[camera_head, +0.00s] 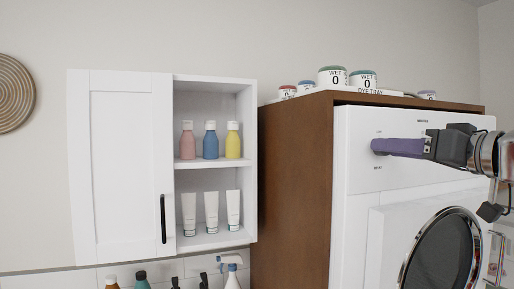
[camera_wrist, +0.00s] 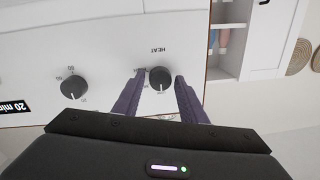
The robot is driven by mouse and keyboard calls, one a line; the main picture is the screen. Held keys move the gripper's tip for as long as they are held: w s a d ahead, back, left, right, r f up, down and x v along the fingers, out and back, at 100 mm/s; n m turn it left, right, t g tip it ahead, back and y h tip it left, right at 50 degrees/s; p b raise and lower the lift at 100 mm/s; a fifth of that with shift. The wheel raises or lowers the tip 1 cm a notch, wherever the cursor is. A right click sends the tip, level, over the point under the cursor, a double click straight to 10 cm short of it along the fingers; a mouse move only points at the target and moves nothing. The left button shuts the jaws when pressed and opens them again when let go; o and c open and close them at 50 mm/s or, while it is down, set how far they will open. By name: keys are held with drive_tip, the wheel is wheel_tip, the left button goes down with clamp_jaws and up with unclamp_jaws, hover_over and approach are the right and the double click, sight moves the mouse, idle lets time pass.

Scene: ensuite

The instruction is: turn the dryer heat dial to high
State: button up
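The dryer (camera_head: 400,180) is a white front panel set in a brown cabinet, with a round dark door low down. In the wrist view, which is upside down, the black heat dial (camera_wrist: 160,76) sits under the label "HEAT" on the white panel. A small pale mark shows at its lower edge in that view; the setting words are too small to read. My gripper (camera_wrist: 161,78) has its two purple fingers on either side of the dial, with narrow gaps showing. In the head view my gripper (camera_head: 376,146) reaches the panel from the right and hides the dial.
A second black dial (camera_wrist: 73,88) and a "20 min" display (camera_wrist: 14,107) are on the same panel. Several pots, two of them large (camera_head: 332,76), stand on top of the cabinet. A white wall cabinet (camera_head: 120,165) with bottles is at the left.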

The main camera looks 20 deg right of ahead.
drive_tip(key=c, duration=0.7)
drive_tip(key=shift+a, duration=0.25)
drive_tip(key=shift+c, duration=0.3)
drive_tip(key=shift+d, duration=0.15)
drive_tip(key=shift+m, duration=0.4)
drive_tip(key=shift+f+m+t+h, duration=0.1)
drive_tip(key=shift+m+h, duration=0.25)
drive_tip(key=shift+m, duration=3.7)
drive_tip(key=shift+f+m+t+h, duration=0.1)
drive_tip(key=shift+m+h, duration=0.2)
drive_tip(key=shift+m, duration=3.7)
drive_tip(key=shift+f+m+t+h, duration=0.1)
drive_tip(key=shift+m+h, duration=0.25)
drive_tip(key=shift+m, duration=3.7)
